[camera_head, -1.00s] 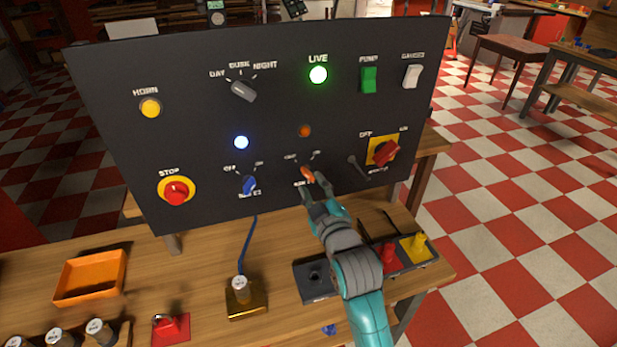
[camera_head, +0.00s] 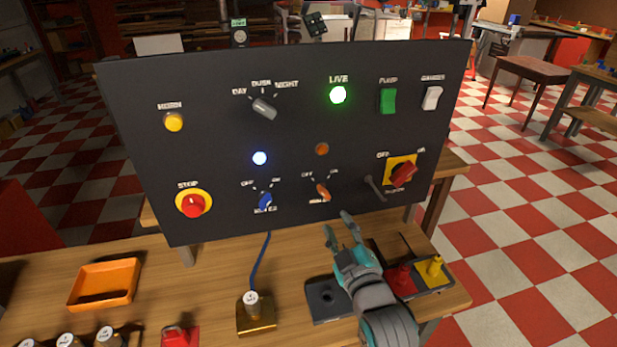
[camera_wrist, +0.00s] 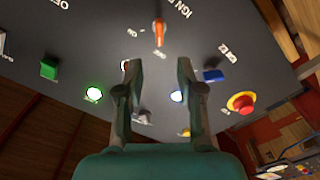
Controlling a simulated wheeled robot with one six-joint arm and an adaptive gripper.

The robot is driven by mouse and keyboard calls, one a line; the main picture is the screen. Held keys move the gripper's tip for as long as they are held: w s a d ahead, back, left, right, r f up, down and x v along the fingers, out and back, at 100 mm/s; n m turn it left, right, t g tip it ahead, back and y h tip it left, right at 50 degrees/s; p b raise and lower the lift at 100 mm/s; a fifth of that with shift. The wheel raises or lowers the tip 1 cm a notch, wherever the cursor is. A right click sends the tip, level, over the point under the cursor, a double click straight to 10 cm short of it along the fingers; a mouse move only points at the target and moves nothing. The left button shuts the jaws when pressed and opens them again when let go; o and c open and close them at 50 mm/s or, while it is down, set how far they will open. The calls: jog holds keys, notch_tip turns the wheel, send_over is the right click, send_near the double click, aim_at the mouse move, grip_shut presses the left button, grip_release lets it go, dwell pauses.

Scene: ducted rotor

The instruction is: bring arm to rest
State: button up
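My gripper (camera_head: 338,223) is teal and grey and sits just below and in front of the black control panel (camera_head: 220,100), under the orange switch (camera_head: 323,192). Its two fingers are apart with nothing between them. In the wrist view my gripper (camera_wrist: 155,70) also shows open, with the panel beyond it. The orange switch (camera_wrist: 159,32) shows past the fingertips there, and the blue switch (camera_wrist: 213,75) is beside the right finger in that view. The fingers look apart from the panel in the head view.
The wooden bench holds an orange tray (camera_head: 104,284), a brass block (camera_head: 256,318) with a cylinder on it, and a dark holder (camera_head: 325,301) with red and yellow plugs close by my arm. The green LIVE lamp (camera_head: 338,95) and blue-white lamp (camera_head: 260,158) are lit.

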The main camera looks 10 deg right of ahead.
jog(key=shift+f, duration=0.1)
jog(key=s+f+m+g, duration=0.1)
jog(key=s+f+m, duration=0.3)
jog(key=s+f, duration=1.2)
jog(key=s+m+g, duration=0.2)
jog(key=s+m, duration=0.2)
jog(key=s, duration=2.2)
jog(key=shift+d+r, duration=0.2)
jog(key=shift+r, duration=0.1)
